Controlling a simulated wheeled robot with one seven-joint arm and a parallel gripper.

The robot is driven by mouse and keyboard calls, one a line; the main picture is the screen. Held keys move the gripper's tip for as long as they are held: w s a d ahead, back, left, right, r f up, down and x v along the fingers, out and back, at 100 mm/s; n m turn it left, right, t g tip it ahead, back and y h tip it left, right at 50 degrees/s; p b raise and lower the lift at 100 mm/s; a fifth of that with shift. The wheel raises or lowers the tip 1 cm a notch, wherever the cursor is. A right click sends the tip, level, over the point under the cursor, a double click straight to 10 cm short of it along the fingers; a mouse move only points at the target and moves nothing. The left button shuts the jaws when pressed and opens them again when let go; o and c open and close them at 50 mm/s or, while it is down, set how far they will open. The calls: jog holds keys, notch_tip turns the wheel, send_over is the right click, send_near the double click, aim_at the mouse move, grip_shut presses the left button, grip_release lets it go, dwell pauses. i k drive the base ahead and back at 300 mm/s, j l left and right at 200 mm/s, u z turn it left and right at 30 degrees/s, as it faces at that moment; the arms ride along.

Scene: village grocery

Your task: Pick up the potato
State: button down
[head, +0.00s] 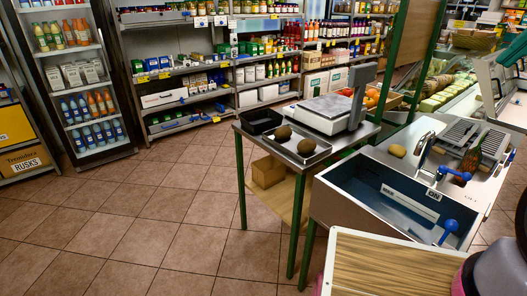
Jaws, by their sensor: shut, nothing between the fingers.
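A tan, oval, potato-like item (397,150) lies on the light metal counter at the right, left of the grey ribbed machine. Two darker brown roundish items, a first one (283,132) and a second one (306,147), lie in a shallow metal tray (322,151) on the green-legged table. They could also be potatoes; I cannot tell at this size. My gripper is not visible in the head view.
A scale (327,112) and a black tray (259,121) stand on the table. An open dark blue drawer or bin (345,205) and a wood-patterned board (385,270) are in front. Stocked shelves line the back. The tiled floor (150,220) at left is clear.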

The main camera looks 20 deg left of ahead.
aim_at(305, 146)
jog(key=u, duration=0.65)
jog(key=i, duration=0.1)
jog(key=i+j+z, duration=0.3)
jog(key=j, duration=0.35)
jog(key=i+j+z, duration=0.35)
jog(key=j, duration=0.35)
jog(key=i, duration=0.05)
